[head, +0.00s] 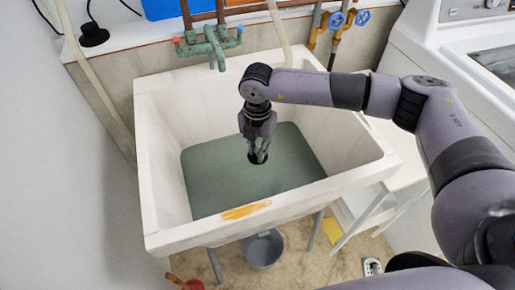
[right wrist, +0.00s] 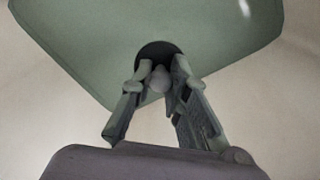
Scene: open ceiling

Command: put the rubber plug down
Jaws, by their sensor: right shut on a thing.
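My right gripper (head: 259,148) reaches down into the white sink (head: 215,232), over its greenish-grey floor or water (head: 218,178). It is shut on the rubber plug (head: 257,160), a dark round disc that shows just below the fingertips. In the right wrist view, the fingers (right wrist: 160,84) close around a grey rounded knob, with the plug's dark disc (right wrist: 146,48) beyond it against the green surface. Whether the plug touches that surface I cannot tell. My left gripper is not in view.
Green taps (head: 212,44) and pipes stand behind the sink. A black round object (head: 93,36) sits on the ledge at the back left. A white washing machine (head: 440,45) is at the right. A grey bucket (head: 263,250) stands on the floor under the sink's front.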

